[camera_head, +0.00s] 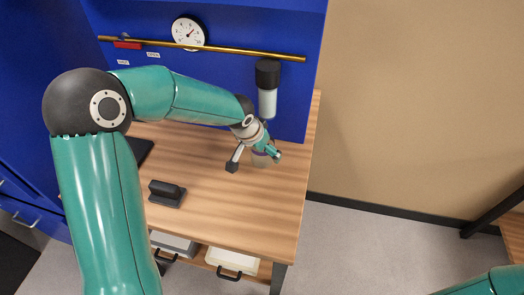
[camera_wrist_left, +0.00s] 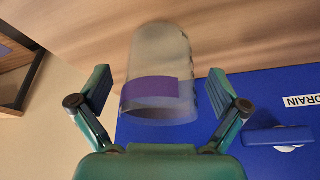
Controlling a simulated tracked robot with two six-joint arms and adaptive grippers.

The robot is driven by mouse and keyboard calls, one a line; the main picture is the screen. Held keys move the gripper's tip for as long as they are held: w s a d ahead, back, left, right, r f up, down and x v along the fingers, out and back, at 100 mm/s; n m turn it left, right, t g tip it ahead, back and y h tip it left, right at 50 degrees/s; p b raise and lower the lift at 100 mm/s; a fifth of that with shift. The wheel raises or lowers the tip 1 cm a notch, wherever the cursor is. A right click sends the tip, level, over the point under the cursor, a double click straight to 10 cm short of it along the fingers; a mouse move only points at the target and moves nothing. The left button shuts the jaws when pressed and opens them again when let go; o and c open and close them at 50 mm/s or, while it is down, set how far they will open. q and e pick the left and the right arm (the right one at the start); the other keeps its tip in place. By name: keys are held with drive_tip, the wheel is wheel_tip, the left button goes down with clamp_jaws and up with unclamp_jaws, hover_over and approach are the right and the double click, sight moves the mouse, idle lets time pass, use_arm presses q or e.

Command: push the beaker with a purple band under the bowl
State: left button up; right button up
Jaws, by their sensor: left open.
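The clear beaker with a purple band (camera_wrist_left: 160,65) stands on the wooden bench. In the head view the beaker (camera_head: 260,160) is partly hidden by my left gripper (camera_head: 254,161). In the left wrist view my left gripper (camera_wrist_left: 158,93) is open, with one finger on each side of the beaker and a visible gap to each. The bowl (camera_head: 267,103) is a pale translucent cylinder under a black head, hanging from the brass pipe above the bench, behind the beaker. My right gripper is out of view.
A dark block-shaped holder (camera_head: 167,194) sits on the bench at the front left. A blue panel (camera_head: 225,70) with a round gauge (camera_head: 188,32) and a brass pipe (camera_head: 225,50) stands behind. The bench's right edge is near the beaker. The front middle of the bench is clear.

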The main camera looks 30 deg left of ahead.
use_arm(q)
drive_tip(key=shift+x, duration=0.9)
drive_tip(key=shift+s, duration=0.1)
drive_tip(key=c, duration=1.1)
